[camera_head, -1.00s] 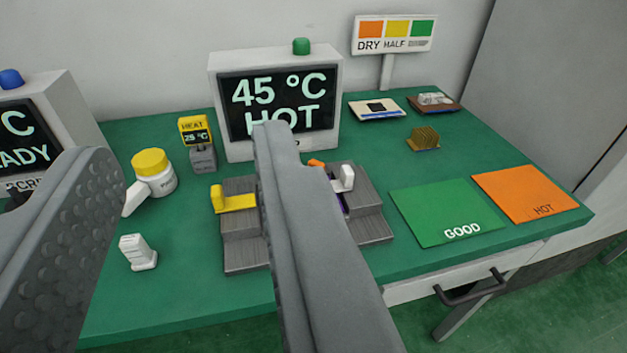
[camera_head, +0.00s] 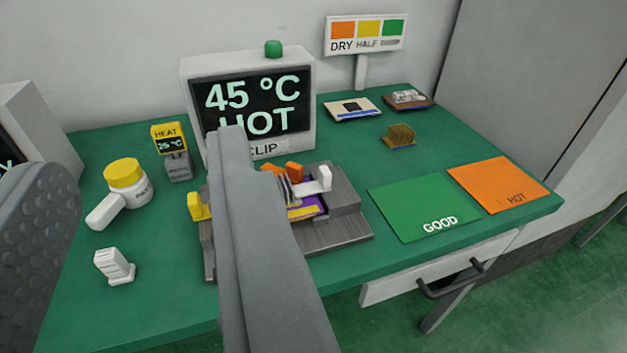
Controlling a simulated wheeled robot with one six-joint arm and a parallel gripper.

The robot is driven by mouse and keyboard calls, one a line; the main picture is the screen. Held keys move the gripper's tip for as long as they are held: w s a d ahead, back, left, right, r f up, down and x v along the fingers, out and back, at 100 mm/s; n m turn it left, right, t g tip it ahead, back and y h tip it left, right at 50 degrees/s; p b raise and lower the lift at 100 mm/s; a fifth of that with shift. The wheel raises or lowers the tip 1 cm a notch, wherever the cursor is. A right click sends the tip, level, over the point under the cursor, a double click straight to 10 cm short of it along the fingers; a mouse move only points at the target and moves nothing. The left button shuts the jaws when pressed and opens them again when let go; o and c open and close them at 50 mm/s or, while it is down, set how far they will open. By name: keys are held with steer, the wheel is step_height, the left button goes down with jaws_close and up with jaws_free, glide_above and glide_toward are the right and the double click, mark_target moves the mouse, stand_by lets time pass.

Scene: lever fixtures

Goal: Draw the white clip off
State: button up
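The white clip (camera_head: 318,182) is on the right part of a grey stepped fixture (camera_head: 340,230) in the middle of the green table. It has a small upright white tab at its right end and a flat white arm running left. A purple piece with a yellow strip (camera_head: 307,210) lies below it. A yellow clip (camera_head: 197,206) stands at the fixture's left side. I see no contact with the clip.
A screen reading 45 °C HOT (camera_head: 255,100) stands behind the fixture. Green GOOD (camera_head: 420,205) and orange HOT (camera_head: 500,183) mats lie at right.

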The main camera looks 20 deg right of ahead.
stand_by(0.3)
steer(key=g, duration=1.7)
glide_above(325, 169)
step_height(325, 169, down, 6)
step_height(325, 169, down, 17)
steer(key=shift+f, duration=0.1)
jaws_close()
